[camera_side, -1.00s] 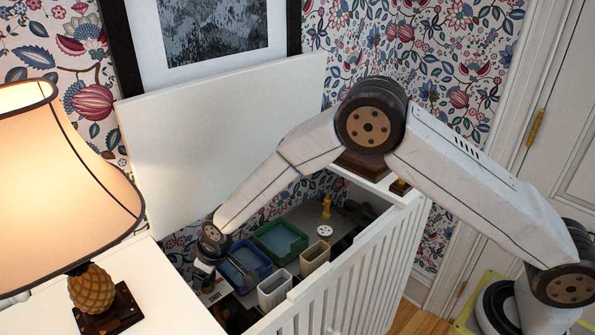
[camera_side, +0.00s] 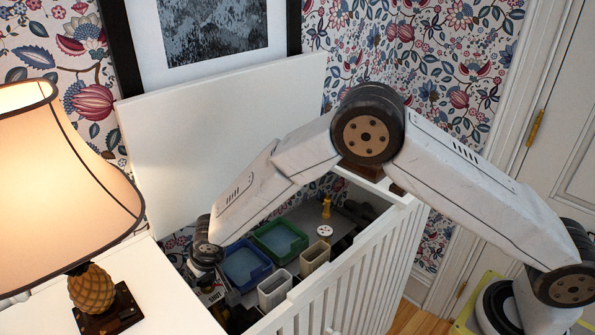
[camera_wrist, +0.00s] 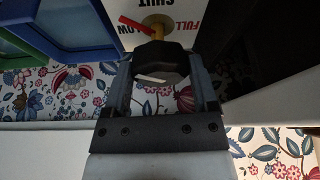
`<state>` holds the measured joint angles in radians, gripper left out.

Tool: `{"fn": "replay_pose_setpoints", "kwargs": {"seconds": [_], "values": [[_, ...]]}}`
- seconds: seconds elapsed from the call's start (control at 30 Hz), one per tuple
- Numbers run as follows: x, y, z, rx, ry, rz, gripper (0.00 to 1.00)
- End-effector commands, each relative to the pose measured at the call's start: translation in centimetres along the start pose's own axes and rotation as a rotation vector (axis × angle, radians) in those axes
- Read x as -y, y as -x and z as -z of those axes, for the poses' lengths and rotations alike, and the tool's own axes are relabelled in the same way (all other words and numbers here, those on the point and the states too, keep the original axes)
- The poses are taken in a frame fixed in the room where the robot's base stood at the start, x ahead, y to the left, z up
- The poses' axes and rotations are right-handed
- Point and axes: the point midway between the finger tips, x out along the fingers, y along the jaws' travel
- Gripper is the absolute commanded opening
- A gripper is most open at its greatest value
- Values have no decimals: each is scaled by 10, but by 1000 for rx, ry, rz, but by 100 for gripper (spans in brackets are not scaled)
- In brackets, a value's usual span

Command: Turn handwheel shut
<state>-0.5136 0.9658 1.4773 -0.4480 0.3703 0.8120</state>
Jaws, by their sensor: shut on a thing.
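The dark, faceted handwheel (camera_wrist: 160,62) sits between the two fingers of my gripper (camera_wrist: 162,75) in the wrist view, and the fingers are shut on it. A yellow stem (camera_wrist: 156,30) and a red pointer (camera_wrist: 135,25) show just beyond it. The pointer slants up and left across a white dial plate (camera_wrist: 178,8) with "SHUT", "LOW" and a red "FULL", all upside down here. The plate also shows in the side view (camera_side: 213,295), below my wrist, inside the white cabinet (camera_side: 345,270). There the handwheel and my fingers are hidden.
A blue tray (camera_side: 246,284), a green tray (camera_side: 281,256) and two pale narrow bins (camera_side: 273,291) stand right of my wrist. A raised white lid (camera_side: 220,130) is behind. A lit lamp (camera_side: 60,190) stands at the left. Slatted cabinet walls bound the space.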

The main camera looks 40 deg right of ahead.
Motion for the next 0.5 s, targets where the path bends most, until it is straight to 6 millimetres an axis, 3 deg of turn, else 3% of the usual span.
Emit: {"fn": "replay_pose_setpoints", "kwargs": {"seconds": [0.5], "values": [[1, 0, 0, 2, -188, -78, 16]]}}
